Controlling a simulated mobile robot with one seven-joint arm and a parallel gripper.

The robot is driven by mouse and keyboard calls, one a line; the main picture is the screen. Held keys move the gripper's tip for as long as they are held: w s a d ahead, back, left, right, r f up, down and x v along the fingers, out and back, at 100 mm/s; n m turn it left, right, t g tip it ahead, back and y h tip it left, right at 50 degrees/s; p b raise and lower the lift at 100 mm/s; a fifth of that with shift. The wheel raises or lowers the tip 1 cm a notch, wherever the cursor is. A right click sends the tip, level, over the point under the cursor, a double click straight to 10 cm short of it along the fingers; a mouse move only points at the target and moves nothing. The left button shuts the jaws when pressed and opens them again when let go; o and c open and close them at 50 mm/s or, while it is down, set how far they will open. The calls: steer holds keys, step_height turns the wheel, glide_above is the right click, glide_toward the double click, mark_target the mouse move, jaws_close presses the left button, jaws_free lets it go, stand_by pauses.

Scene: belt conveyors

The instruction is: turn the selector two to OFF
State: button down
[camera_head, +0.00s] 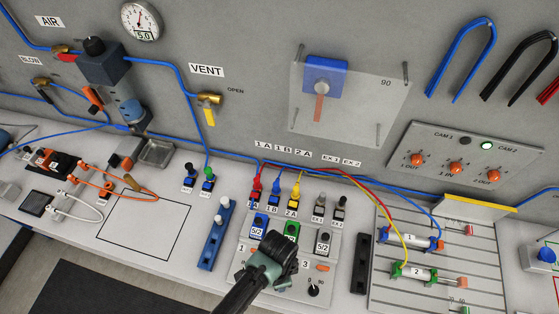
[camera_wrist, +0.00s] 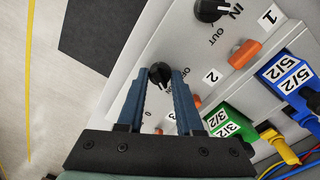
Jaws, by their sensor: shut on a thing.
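Selector two is a small black round knob (camera_wrist: 160,74) on the grey panel, beside the label 2 (camera_wrist: 212,76) in the wrist view. My gripper (camera_wrist: 158,84) has its two blue fingers shut on the knob, one fingertip on each side. A pale mark shows on the knob's top, but I cannot tell which setting it points to. The ON/OFF lettering beside the knob is partly covered by the right finger. In the head view, my gripper (camera_head: 272,266) hides this knob and the fingertips.
Selector one (camera_wrist: 211,8), with IN/OUT marks, and an orange part (camera_wrist: 244,54) lie nearby. Green (camera_wrist: 226,118) and blue (camera_wrist: 285,72) valve blocks with hoses stand to the right. Another black knob (camera_head: 314,290) is right of my gripper.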

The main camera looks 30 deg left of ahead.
steer(key=shift+n, duration=0.3)
steer(key=n, duration=0.2)
steer(key=shift+n, duration=0.4)
steer(key=n, duration=0.2)
steer(key=shift+r+n, duration=0.15)
steer(key=shift+n, duration=0.25)
steer(key=n+p, duration=0.1)
steer(key=n, duration=0.2)
steer(key=shift+a+t, duration=0.1)
steer(key=shift+t, duration=0.2)
steer(key=shift+n+p, duration=0.5)
steer(key=shift+n, duration=0.7)
steer(key=c, duration=0.6)
jaws_free()
steer(key=shift+o, duration=0.2)
steer(key=shift+s, duration=0.1)
